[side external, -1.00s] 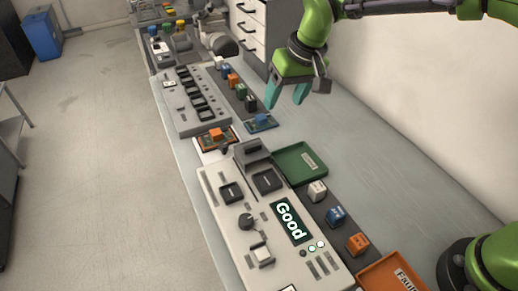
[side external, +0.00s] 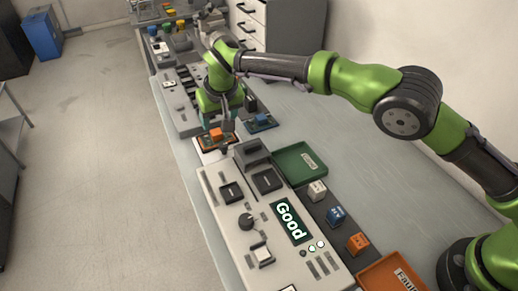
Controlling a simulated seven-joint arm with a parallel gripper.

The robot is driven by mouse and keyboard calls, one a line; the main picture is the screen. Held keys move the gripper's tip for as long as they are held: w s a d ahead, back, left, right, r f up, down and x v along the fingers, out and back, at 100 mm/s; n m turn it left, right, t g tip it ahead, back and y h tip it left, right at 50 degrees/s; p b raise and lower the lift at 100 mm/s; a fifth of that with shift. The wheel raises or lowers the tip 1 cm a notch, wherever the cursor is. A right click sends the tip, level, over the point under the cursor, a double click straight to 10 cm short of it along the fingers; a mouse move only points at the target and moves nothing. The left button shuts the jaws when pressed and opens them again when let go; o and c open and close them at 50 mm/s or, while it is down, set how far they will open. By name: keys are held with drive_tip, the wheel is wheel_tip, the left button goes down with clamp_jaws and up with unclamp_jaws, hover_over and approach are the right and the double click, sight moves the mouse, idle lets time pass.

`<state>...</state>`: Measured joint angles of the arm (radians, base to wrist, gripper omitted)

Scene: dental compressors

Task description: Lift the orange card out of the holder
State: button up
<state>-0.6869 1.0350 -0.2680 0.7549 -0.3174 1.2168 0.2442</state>
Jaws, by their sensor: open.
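The orange card (side external: 215,134) sits in its holder (side external: 204,147) just behind the white test panel, with an orange block on top. My gripper (side external: 227,122) is open and points down right at the card, close above its far right side. The fingers are small and partly hidden here, and I cannot tell whether they touch the card. The blue card (side external: 261,122) lies on the table to the right of my gripper.
The white panel (side external: 246,219) shows "Good" on its display (side external: 291,221). A green tray (side external: 300,163) and an orange tray (side external: 393,276) stand on its right side. Grey, blue and orange blocks sit between. The table at right is clear under my arm.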

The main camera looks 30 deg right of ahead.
sight(217, 134)
drive_tip(key=x, duration=0.8)
drive_tip(key=shift+w+f, duration=0.1)
drive_tip(key=shift+w, duration=0.05)
drive_tip(key=shift+c, duration=0.3)
clamp_jaws()
